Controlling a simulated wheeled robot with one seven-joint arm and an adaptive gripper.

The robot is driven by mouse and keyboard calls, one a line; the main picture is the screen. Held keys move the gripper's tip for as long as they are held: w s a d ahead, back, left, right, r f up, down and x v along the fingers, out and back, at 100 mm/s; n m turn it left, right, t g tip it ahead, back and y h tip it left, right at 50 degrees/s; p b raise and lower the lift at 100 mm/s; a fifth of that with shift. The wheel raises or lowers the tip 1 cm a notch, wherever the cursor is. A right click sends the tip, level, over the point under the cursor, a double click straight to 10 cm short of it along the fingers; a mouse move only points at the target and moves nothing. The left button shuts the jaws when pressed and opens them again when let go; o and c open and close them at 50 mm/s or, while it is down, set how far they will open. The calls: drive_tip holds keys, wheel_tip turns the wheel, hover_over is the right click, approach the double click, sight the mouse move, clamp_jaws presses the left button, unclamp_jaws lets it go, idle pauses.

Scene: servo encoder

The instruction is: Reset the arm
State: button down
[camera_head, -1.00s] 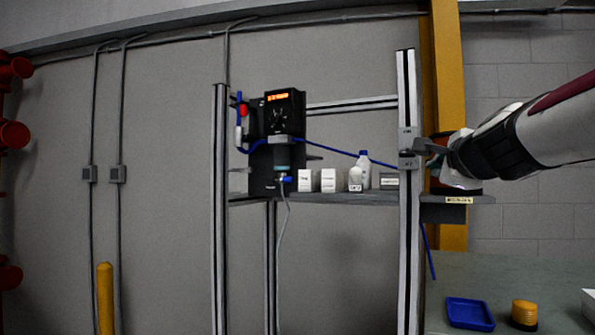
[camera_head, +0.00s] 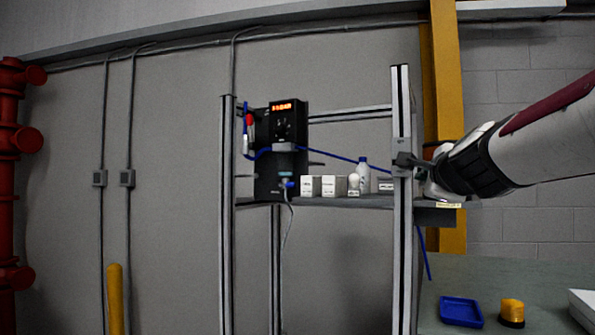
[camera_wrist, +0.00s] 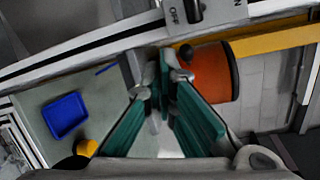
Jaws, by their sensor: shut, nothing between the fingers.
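The metal frame (camera_head: 226,240) carries a black device (camera_head: 283,125) with a lit display and a shelf of small boxes. An orange round part (camera_wrist: 212,72) lies close behind the fingers. A blue tray (camera_head: 460,311) and a yellow-capped item (camera_head: 512,312) rest on the bench below.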

drive_tip(key=a+p, duration=0.3)
drive_tip(key=a, duration=0.3)
drive_tip(key=shift+s+r, duration=0.3)
drive_tip(key=s+a+f+n+g+y+b, duration=0.2)
drive_tip(key=s+a+f+n+g+y, duration=0.25)
drive_tip(key=s+a+f+n, duration=0.75)
drive_tip(key=s+d+f+n+g+b, duration=0.1)
drive_tip(key=s+d+f+n+g, duration=0.2)
drive_tip(key=s+f+n, duration=0.3)
drive_tip(key=s+d+f+n+g+b, duration=0.1)
drive_tip(key=s+d+f+n+g, duration=0.2)
drive_tip(key=s+f, duration=0.8)
drive_tip(key=d+n, duration=0.2)
drive_tip(key=n, duration=0.1)
drive_tip(key=shift+s+f+h, duration=0.2)
drive_tip(key=shift+h, duration=0.15)
